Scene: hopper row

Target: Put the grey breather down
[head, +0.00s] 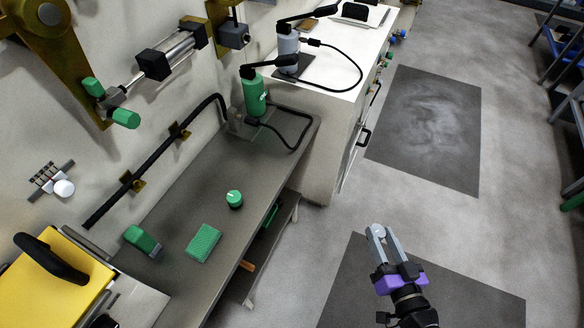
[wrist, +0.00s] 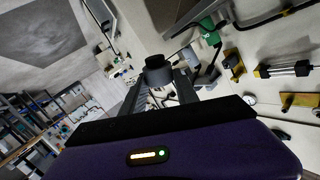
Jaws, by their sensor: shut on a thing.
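My gripper (head: 382,240) is at the lower right in the head view, out over the floor and to the right of the grey bench (head: 172,228). Its two fingers are shut on the grey breather (head: 376,231), a small grey piece at the fingertips. In the wrist view the grey breather (wrist: 158,70) shows as a short dark cylinder with a wider top between the fingers (wrist: 160,90). It touches nothing but the fingers. Its lower part is partly hidden by them.
On the bench are a green block (head: 203,242), a green round knob (head: 234,199), another green piece (head: 142,241) and a green bottle-like unit (head: 253,92). A yellow case (head: 62,275) stands at lower left. The white cabinet (head: 335,75) is beyond. Bare bench lies between them.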

